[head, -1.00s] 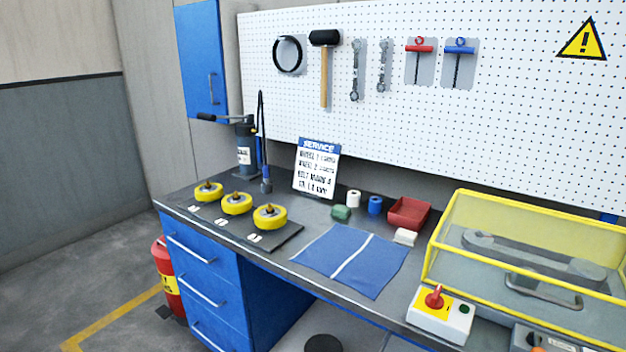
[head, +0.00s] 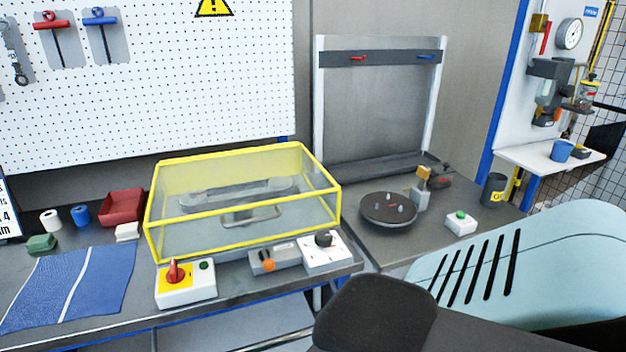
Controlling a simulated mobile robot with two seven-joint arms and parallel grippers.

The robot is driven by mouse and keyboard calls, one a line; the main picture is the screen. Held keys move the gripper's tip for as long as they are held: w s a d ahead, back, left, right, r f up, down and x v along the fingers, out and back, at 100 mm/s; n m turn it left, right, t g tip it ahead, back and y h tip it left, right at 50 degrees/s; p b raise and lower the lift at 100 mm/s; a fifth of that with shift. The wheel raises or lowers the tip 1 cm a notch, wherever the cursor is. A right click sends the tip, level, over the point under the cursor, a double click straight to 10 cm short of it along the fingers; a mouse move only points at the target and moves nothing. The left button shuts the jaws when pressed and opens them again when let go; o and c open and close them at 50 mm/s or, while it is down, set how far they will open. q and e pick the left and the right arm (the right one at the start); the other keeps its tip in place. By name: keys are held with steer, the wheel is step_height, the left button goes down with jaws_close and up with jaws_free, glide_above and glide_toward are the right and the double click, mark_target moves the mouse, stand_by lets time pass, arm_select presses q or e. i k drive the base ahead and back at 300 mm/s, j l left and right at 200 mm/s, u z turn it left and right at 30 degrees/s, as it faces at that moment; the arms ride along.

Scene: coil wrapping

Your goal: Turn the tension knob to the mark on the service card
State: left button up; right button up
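A black knob (head: 323,239) sits on a white box (head: 325,258) at the front edge of the bench, right of centre; I take it for the tension knob. Its pointer and marks are too small to read. The service card (head: 8,208) is cut off by the left edge, with only a strip of its text showing. Neither of my grippers is in view, and nothing touches the knob.
A yellow-framed clear guard (head: 243,205) stands behind the knob. A box with a red switch (head: 174,272) and a grey unit with an orange knob (head: 267,265) are to its left. A dark turntable (head: 388,210) stands to the right. A blue cloth (head: 72,287) lies at left.

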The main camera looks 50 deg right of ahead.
mark_target(323, 239)
steer(key=k+z, duration=0.1)
steer(key=z, duration=1.15)
